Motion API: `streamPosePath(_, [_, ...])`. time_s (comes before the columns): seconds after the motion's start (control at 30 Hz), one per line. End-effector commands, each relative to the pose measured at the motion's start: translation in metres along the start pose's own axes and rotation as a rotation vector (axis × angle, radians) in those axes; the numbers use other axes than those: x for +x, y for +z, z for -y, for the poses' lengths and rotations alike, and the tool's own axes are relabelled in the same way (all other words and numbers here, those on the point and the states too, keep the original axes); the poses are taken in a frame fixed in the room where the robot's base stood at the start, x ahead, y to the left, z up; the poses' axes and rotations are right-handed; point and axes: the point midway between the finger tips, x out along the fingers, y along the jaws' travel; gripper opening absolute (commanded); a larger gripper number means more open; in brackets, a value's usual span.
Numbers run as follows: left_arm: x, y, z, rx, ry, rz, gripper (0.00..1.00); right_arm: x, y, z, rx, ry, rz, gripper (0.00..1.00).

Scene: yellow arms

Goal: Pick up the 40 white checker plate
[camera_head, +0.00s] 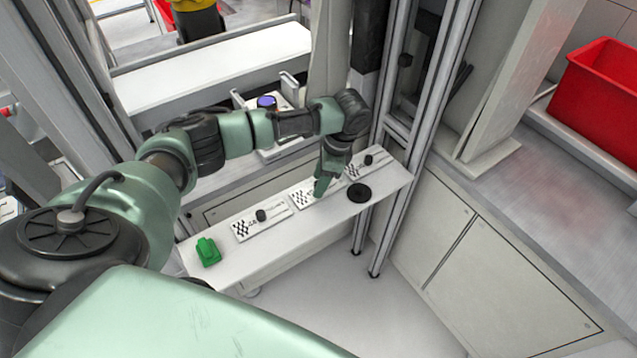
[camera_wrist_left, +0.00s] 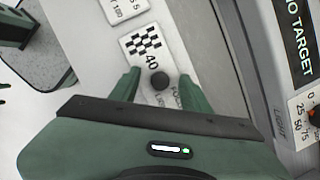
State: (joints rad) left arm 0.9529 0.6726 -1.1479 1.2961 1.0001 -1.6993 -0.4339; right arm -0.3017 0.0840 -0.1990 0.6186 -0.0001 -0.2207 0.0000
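The white checker plate marked 40 (camera_wrist_left: 143,42) lies in the left wrist view, with a black-and-white check pattern at one end and a round black knob (camera_wrist_left: 159,81) on it. My left gripper (camera_wrist_left: 160,77) is open, with its two green fingers apart on either side of the knob. I cannot tell whether they touch it. In the head view my left gripper (camera_head: 321,186) reaches down over the middle plate (camera_head: 302,197) on a white ledge (camera_head: 290,235) and hides part of it. My right gripper is not in view.
Two more checker plates with black knobs lie on the ledge, one to the left (camera_head: 275,224) and one to the right (camera_head: 379,162). A green block (camera_head: 208,252) and a black disc (camera_head: 359,193) are also there. Metal posts (camera_head: 400,130) stand close on the right.

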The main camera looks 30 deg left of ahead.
Motion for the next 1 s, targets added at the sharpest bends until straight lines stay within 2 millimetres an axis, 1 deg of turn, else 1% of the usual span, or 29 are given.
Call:
streamPosePath(0.03, [0.000, 0.000, 0.000, 0.000, 0.000, 0.000, 0.36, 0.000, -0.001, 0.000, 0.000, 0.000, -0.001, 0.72])
streamPosePath(0.07, [0.000, 0.000, 0.000, 0.000, 0.000, 0.000, 0.27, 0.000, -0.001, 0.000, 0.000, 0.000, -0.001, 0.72])
streamPosePath(0.1, [0.000, 0.000, 0.000, 0.000, 0.000, 0.000, 0.16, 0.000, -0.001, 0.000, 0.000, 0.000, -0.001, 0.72])
streamPosePath(0.17, [0.000, 0.000, 0.000, 0.000, 0.000, 0.000, 0.00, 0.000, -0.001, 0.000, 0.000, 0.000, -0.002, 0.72])
streamPosePath(0.5, [-0.002, 0.000, 0.000, 0.000, -0.001, -0.001, 0.00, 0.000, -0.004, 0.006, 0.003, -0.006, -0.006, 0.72])
streamPosePath(0.67, [-0.010, 0.002, 0.001, 0.000, -0.002, -0.003, 0.00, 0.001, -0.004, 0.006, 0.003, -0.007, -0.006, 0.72])
streamPosePath(0.77, [-0.022, 0.005, 0.001, -0.001, -0.003, -0.004, 0.00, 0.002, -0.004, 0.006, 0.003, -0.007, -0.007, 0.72])
streamPosePath(0.87, [-0.042, 0.010, 0.001, -0.001, -0.003, -0.005, 0.00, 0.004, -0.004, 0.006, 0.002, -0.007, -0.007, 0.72])
streamPosePath(1.0, [-0.079, 0.020, 0.002, 0.000, -0.005, -0.005, 0.00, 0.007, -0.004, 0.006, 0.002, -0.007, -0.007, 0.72])
